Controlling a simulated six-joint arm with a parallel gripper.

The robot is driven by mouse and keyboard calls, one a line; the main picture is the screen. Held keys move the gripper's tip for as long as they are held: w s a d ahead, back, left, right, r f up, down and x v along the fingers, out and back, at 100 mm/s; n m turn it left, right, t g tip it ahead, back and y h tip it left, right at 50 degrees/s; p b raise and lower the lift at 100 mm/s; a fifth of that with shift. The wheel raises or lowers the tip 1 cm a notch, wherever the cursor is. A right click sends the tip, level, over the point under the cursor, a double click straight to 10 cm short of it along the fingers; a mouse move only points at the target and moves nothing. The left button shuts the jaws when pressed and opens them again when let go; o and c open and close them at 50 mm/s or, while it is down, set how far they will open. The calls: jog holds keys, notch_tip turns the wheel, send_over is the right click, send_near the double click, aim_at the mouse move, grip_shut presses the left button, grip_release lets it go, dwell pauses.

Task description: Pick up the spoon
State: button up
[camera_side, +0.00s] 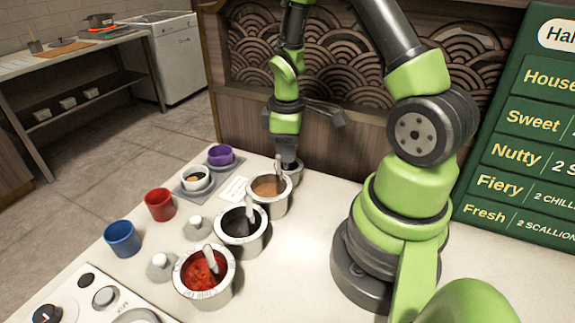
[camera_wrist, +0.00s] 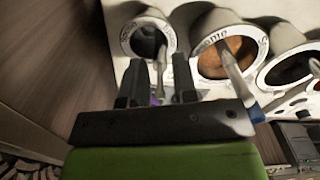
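In the wrist view, a spoon handle (camera_wrist: 161,58) rises from the leftmost round well (camera_wrist: 147,33), whose inside looks dark. My gripper (camera_wrist: 158,75) is open, its two dark fingers on either side of this handle with gaps visible. In the side view, my gripper (camera_side: 288,160) points down at the farthest well (camera_side: 295,170), mostly hiding it and its spoon. Other spoons stand in the brown-orange sauce well (camera_side: 270,188), the dark sauce well (camera_side: 240,228) and the red sauce well (camera_side: 204,273). Which spoon the task means is not marked.
Purple (camera_side: 220,155), red (camera_side: 160,205) and blue (camera_side: 122,238) cups stand left of the wells. A small tray (camera_side: 183,189) holds a white cup (camera_side: 196,177). Pale lids lie beside the wells. The counter right of the wells is clear up to my base. A green menu board (camera_side: 530,130) stands at right.

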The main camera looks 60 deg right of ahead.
grip_shut()
notch_tip(320, 180, up, 10)
jog(key=shift+r, duration=0.1)
dwell(0.5)
jog(key=shift+c, duration=1.3)
grip_release()
jog(key=shift+w, duration=0.1)
grip_shut()
